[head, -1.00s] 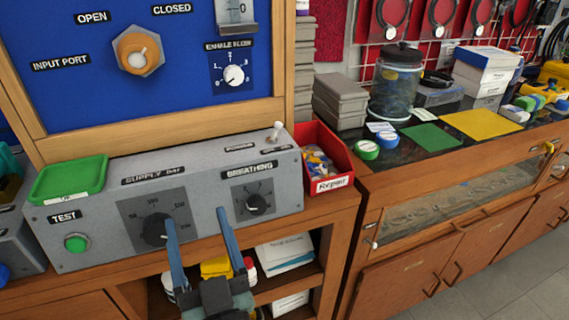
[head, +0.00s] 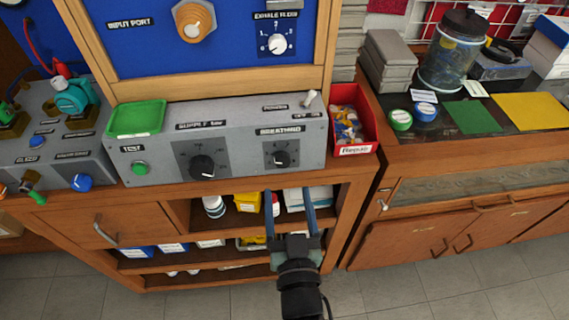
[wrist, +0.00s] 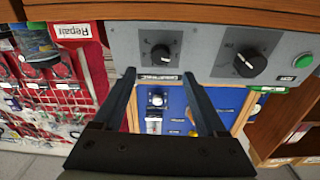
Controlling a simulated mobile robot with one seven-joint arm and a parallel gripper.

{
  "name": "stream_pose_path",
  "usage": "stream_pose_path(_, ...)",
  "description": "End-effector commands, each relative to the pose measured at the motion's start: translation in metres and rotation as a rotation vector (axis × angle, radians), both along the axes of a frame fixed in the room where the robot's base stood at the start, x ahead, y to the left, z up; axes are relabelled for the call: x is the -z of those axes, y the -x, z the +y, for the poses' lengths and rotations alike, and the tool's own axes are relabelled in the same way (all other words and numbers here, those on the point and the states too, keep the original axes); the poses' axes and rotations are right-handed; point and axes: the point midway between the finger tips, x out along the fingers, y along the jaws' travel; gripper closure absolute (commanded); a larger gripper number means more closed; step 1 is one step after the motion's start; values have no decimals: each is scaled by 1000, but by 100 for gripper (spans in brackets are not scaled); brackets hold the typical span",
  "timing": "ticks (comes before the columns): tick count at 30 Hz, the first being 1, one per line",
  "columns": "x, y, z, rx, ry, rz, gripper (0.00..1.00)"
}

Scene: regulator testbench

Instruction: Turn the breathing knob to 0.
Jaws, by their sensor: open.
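The breathing knob (head: 281,159) is a small black knob on a dark square dial on the right half of the grey control box (head: 232,155). In the wrist view the breathing knob (wrist: 160,53) shows upside down, just beyond the fingertips. I cannot read the number it points to. My gripper (head: 289,193) is open and empty, its two blue fingers apart, below and in front of the breathing dial in the head view. In the wrist view my gripper (wrist: 159,76) is roughly centred on the knob, with a gap between its fingers; neither finger visibly touches the knob.
The larger supply knob (head: 202,167) sits left of the breathing dial, with a green test button (head: 139,168) further left. A red repair bin (head: 352,120) stands at the box's right end. A toggle switch (head: 309,97) sticks up at the top right corner.

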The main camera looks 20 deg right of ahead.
Motion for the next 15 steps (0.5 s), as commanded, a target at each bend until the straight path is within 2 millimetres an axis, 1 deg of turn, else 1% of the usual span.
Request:
stream_pose_path(1,-2,-11,-2,-2,1,-3,26)
stream_pose_path(3,-3,-22,-6,-2,1,-3,26)
stream_pose_path(9,-3,-53,-15,-2,0,-2,26)
stream_pose_path(15,-2,-70,-21,-1,0,-1,26)
